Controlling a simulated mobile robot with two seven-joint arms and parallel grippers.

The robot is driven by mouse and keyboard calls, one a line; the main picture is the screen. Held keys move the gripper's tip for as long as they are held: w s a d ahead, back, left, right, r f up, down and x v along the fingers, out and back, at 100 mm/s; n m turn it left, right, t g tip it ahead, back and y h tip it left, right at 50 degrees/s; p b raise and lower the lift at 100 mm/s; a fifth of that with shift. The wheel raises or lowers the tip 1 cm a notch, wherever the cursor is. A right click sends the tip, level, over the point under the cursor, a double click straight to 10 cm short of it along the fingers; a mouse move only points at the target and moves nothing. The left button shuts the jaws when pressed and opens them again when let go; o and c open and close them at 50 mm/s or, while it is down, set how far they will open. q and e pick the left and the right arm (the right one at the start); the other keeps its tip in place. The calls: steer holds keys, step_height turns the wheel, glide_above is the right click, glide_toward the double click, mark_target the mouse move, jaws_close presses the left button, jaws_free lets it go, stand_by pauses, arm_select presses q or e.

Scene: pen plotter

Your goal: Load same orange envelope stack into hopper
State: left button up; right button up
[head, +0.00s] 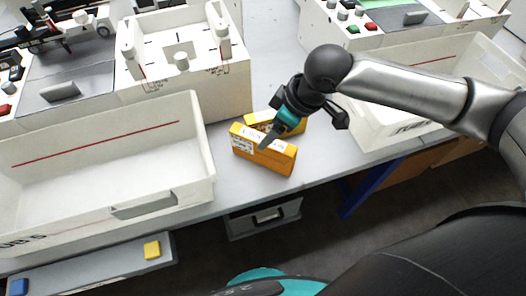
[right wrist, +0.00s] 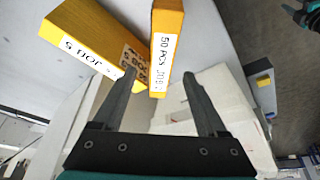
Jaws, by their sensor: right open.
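Two orange envelope stacks with white labels stand close together on the grey table in the head view: a front one (head: 280,160) and a rear one (head: 256,118) partly hidden behind it and my gripper. My right gripper (head: 266,140) points down over them, with a finger in front of the front stack. In the right wrist view its fingers (right wrist: 160,73) are apart and a stack's narrow labelled end (right wrist: 165,45) lies ahead of the gap. The other stack (right wrist: 95,35) lies to the left. A white box with upright posts (head: 235,85), perhaps the hopper, stands behind left.
A white tray (head: 205,160) with a grey handle stands left of the stacks. Another white tray (head: 375,128) stands to the right. A second machine (head: 355,20) is at the back right. Yellow (head: 152,249) and blue (head: 18,287) blocks lie on a lower shelf.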

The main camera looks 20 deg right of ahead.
mark_target(279, 157)
steer(key=shift+w+a+f, duration=0.15)
steer(key=shift+w+f, duration=0.05)
steer(key=shift+f, duration=0.4)
steer(key=b+x, duration=0.2)
steer(key=x, duration=0.3)
steer(key=shift+s+f, duration=0.1)
steer(key=shift+s, duration=0.05)
arm_select(q)
steer(key=shift+s+a+f, duration=0.15)
steer(key=shift+a+f, duration=0.1)
steer(key=shift+f, duration=0.3)
steer(key=shift+s+a+f, duration=0.15)
steer(key=shift+a+f, duration=0.05)
steer(key=shift+f, duration=0.35)
arm_select(e)
jaws_close()
